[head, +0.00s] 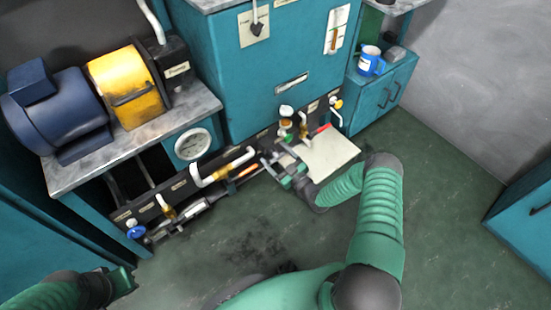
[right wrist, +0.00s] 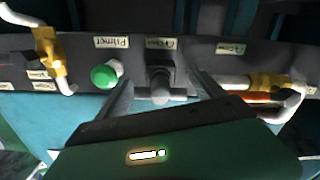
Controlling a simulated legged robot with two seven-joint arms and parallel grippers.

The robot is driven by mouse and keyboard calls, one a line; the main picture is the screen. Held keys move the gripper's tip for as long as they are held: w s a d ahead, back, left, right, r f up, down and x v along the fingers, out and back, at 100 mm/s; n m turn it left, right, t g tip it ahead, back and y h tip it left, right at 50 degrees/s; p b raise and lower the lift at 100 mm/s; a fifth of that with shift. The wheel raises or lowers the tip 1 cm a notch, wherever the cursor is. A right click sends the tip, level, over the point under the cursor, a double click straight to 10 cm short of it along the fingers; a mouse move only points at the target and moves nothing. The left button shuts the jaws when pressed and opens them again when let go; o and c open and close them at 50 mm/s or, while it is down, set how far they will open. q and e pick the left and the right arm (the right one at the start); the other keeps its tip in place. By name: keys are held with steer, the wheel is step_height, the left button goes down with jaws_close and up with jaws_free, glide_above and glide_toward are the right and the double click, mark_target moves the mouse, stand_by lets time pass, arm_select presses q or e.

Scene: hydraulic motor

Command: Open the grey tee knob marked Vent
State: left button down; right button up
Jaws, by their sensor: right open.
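In the right wrist view a grey tee knob (right wrist: 160,86) stands out from the dark panel, below a small pale label that I cannot read clearly. The fingers of my right gripper (right wrist: 163,95) are open, one on each side of the knob. I cannot tell whether they touch it. In the head view my right gripper (head: 278,168) is at the low pipe panel, and I cannot make out the tee knob there. My left gripper (head: 122,282) is at the lower left, away from the panel; its jaw opening does not show clearly.
A green round knob (right wrist: 104,77) is left of the tee knob, and yellow valves with white pipes flank both sides. In the head view a pale sheet (head: 328,153) lies beside my right gripper. A blue motor (head: 55,110) stands on the bench. The green floor is open.

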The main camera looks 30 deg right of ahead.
steer(key=shift+w, duration=0.1)
steer(key=shift+c, duration=0.2)
steer(key=c, duration=1.3)
